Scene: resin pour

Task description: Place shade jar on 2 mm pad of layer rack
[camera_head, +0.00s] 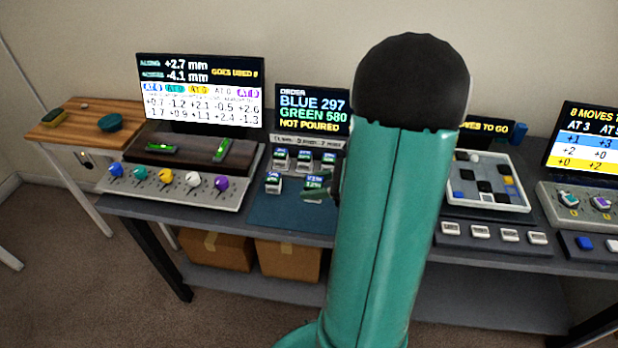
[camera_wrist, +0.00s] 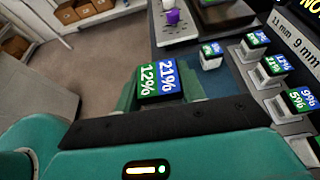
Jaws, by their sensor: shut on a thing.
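My gripper (camera_head: 319,193) is shut on a shade jar (camera_head: 314,183), held over the blue mat, in front of the layer rack. In the wrist view, the jar (camera_wrist: 160,82) sits between my fingers, its blue and green lid reading 21% and 12%. The layer rack (camera_head: 290,140) stands at the back of the mat with three jars (camera_head: 304,158) along it. In the wrist view, its strip (camera_wrist: 285,28) shows 11 mm and 9 mm; I cannot make out the 2 mm mark. Another jar (camera_head: 273,183) stands on the mat at left.
An order screen (camera_head: 312,108) stands behind the rack. A console with coloured knobs (camera_head: 193,179) is to the left. A tile board (camera_head: 487,180) stands to the right, beyond my arm. The mat (camera_head: 280,212) is bare near its front edge.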

